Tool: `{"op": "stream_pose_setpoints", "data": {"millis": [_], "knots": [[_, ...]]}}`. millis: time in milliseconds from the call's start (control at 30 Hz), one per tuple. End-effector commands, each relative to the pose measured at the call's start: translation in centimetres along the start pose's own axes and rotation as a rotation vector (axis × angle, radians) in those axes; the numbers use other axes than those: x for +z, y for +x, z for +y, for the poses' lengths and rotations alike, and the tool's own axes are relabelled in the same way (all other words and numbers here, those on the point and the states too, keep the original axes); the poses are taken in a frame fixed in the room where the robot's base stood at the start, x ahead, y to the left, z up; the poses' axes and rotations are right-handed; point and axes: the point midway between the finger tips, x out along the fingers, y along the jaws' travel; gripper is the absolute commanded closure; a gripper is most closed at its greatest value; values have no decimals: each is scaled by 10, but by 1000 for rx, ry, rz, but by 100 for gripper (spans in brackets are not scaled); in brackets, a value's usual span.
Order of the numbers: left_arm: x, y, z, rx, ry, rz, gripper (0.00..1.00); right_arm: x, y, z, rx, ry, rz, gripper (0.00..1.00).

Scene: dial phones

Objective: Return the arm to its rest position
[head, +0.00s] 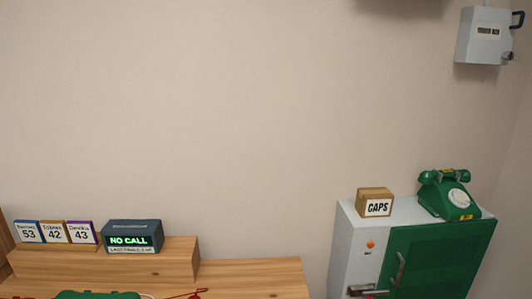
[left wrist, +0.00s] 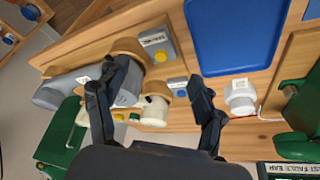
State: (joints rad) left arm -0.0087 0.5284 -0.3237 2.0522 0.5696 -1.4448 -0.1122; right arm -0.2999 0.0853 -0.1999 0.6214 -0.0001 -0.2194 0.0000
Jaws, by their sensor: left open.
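My left gripper (left wrist: 160,85) is open in the left wrist view, with its two dark fingers spread apart. Beyond and between the fingers are pale and grey cylindrical parts on a wooden surface (left wrist: 90,60); the left finger partly hides them, and I cannot tell whether it touches any. Nothing is visibly held. A white capped piece (left wrist: 240,97) stands to the right of the right finger. Neither arm shows in the head view, and my right gripper is in no view.
A blue panel (left wrist: 235,35) lies beyond the fingers. Green objects flank the gripper, one at right (left wrist: 300,135). In the head view, a "NO CALL" display (head: 132,236) sits on a wooden shelf; a cabinet (head: 345,240) bears a CAPS box (head: 375,202) and green phone (head: 445,194).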

Motion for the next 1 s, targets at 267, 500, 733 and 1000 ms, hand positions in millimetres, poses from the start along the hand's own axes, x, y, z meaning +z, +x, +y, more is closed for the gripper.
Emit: {"op": "stream_pose_setpoints", "data": {"millis": [267,500,733,1000], "knots": [[50,-19,62,-64,-183,-5,31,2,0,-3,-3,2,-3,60],[86,-42,76,-138,-325,-38,31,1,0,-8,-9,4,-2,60],[117,-55,80,-203,-432,-84,31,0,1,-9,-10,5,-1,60],[128,4,74,-192,-425,-105,31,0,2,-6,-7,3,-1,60]]}}
